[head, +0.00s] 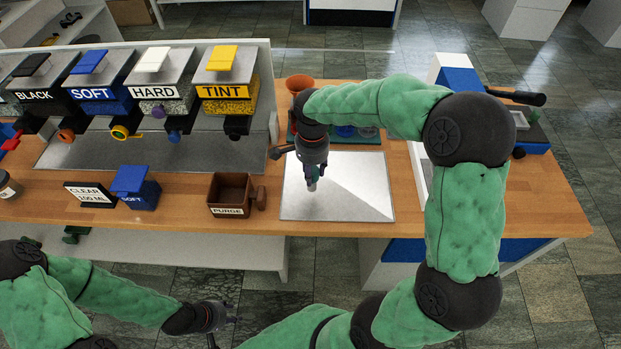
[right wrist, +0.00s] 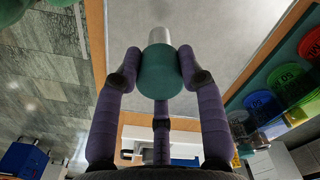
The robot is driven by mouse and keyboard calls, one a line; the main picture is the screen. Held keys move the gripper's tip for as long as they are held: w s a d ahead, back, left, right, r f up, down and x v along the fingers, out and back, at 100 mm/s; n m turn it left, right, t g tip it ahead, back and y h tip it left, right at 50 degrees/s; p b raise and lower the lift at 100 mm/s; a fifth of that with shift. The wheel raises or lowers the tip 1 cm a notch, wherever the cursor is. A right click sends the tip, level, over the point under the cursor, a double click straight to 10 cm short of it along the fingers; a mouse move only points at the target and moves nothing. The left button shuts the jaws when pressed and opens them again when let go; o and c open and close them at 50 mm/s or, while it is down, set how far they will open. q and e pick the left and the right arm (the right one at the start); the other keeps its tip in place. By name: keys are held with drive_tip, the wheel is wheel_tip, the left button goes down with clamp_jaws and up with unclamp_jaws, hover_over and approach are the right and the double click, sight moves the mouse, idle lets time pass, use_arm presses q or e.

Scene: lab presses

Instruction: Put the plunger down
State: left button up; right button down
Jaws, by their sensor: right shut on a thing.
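The plunger is a teal cylinder (right wrist: 160,72) with a pale grey end (right wrist: 158,36) in the right wrist view. My right gripper (right wrist: 160,75) is shut on it, with purple fingers on both sides and one behind. In the head view my right gripper (head: 312,172) points down over the pale grey mat (head: 355,190), and the plunger (head: 312,184) shows small below its fingers. I cannot tell whether the plunger touches the mat. My left gripper (head: 224,328) is low in the head view, away from the counter, with its fingers apart and nothing between them.
A brown PURGE box (head: 232,188) stands left of the mat. A blue SOFT bin (head: 137,188) and a CLEAR sign (head: 89,194) are further left. Labelled dispensers (head: 225,88) line the back left. An orange funnel (head: 299,84) and coloured discs (right wrist: 258,105) are behind the mat.

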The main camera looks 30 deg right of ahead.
drive_tip(key=shift+w+d+f, duration=0.1)
drive_tip(key=shift+w+f, duration=0.2)
drive_tip(key=shift+w+f+b, duration=0.15)
drive_tip(key=shift+f+b, duration=0.1)
drive_tip(key=shift+f, duration=0.65)
drive_tip(key=shift+w+f+b, duration=0.1)
drive_tip(key=shift+f+b, duration=0.15)
drive_tip(key=shift+f, duration=0.65)
drive_tip(key=shift+f, duration=0.15)
drive_tip(key=c, duration=0.8)
unclamp_jaws()
drive_tip(key=shift+o, duration=0.2)
wheel_tip(320, 180, up, 12)
drive_tip(key=p, duration=0.3)
